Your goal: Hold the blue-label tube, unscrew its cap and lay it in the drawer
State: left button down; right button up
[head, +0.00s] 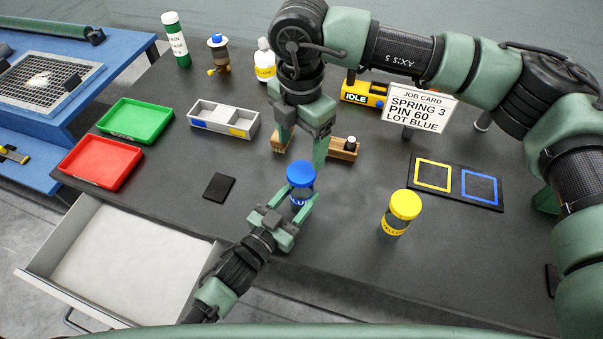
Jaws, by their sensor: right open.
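The blue-label tube (299,197) stands upright near the front of the bench, its blue cap (301,173) on top. My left gripper (295,206) comes in from the front left and is shut on the tube's body, hiding part of its label. My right gripper (301,153) points down just behind the cap in the picture. Its fingers are apart with nothing between them, and whether one touches the cap I cannot tell. The drawer (125,262) at the front left is pulled open and looks empty.
A yellow-capped tube (402,212) stands to the right. Behind my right gripper is a wooden block (343,150). Red (101,162) and green (134,121) trays, a grey divided tray (223,118) and a black pad (219,187) lie left. A job card (416,108) stands behind a framed mat (455,182).

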aim_at(302, 171)
jog(key=m, duration=0.3)
jog(key=shift+f, duration=0.4)
notch_tip(302, 171, down, 7)
jog(key=shift+w+f, duration=0.1)
jog(key=shift+f, duration=0.05)
